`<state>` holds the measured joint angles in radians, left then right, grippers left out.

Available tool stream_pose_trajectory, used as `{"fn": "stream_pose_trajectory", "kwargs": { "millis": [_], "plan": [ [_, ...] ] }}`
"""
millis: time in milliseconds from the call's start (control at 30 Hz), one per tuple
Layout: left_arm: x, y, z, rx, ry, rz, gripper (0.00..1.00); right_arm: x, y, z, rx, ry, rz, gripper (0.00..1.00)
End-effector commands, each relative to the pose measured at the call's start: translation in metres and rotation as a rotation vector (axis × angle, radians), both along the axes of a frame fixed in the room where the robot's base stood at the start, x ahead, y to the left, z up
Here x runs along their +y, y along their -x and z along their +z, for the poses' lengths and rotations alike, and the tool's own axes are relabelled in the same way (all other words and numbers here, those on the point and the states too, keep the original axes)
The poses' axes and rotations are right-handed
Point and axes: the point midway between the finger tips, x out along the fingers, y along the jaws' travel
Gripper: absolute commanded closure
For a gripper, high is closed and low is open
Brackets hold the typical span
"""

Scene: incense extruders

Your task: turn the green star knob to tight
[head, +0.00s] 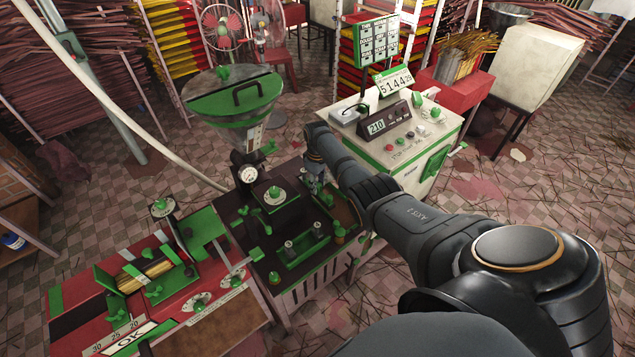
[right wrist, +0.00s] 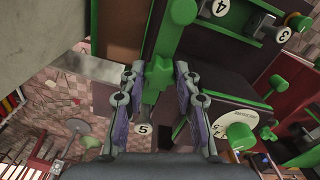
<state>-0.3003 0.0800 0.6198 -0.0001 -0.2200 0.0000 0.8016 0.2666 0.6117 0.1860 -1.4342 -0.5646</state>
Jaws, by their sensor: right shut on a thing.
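My right gripper (right wrist: 158,88) comes down over the dark machine top, with its two fingers on either side of a green lobed piece, which I take to be the green star knob (right wrist: 158,74). It is shut on that knob. A round tag with a 5 (right wrist: 143,129) shows just below the knob. In the head view my right gripper (head: 315,172) stands at the back right of the machine top, and my arm and gripper hide much of the knob there. I cannot read the knob's tightness. My left gripper is not in view.
A green knob on a white dial (head: 274,194) and a pressure gauge (head: 248,174) are left of my gripper. A green-lidded hopper (head: 232,100) rises behind. A white control console (head: 405,140) stands close on the right. A green tray (head: 300,248) lies in front.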

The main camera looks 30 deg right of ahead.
Motion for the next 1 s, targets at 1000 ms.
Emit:
{"fn": "stream_pose_trajectory", "kwargs": {
  "millis": [1000],
  "plan": [
    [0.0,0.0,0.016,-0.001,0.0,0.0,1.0,-0.001,-0.001,0.001,-0.002,0.0,-0.901,1.0]
  ]
}}
